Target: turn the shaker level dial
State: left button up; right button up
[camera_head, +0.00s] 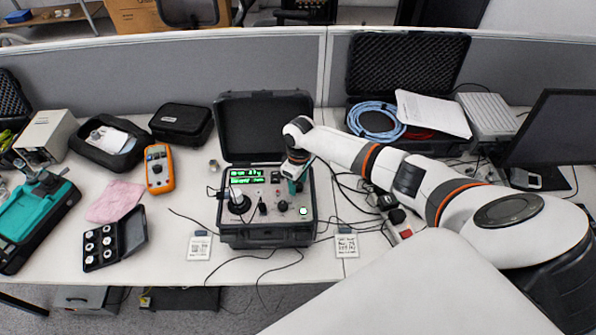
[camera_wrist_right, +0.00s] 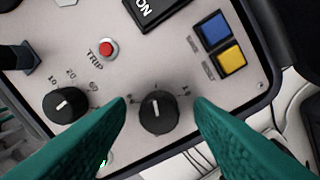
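The shaker unit (camera_head: 265,238) is an open black case with a grey panel and a lit green display (camera_head: 247,175). My right gripper (camera_head: 294,184) is over the right part of this panel. In the right wrist view its two teal fingers (camera_wrist_right: 160,108) are open and apart, one on each side of a round black dial (camera_wrist_right: 158,112) with a white pointer mark. I see gaps between the dial and both fingertips. The dial's name label is not readable. A second black dial (camera_wrist_right: 66,105), marked with numbers, sits left of the fingers. My left gripper is not in view.
The panel also has a red TRIP button (camera_wrist_right: 106,48), a black ON switch (camera_wrist_right: 156,10), a blue button (camera_wrist_right: 213,27) and a yellow button (camera_wrist_right: 230,56). An orange multimeter (camera_head: 158,168) lies left of the case. Cables run across the table around it.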

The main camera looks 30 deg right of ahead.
aim_at(299, 183)
jog(key=shift+r, duration=0.1)
notch_tip(299, 183, up, 12)
jog(key=b, duration=0.3)
jog(key=shift+w+d, duration=0.15)
jog(key=shift+d, duration=0.15)
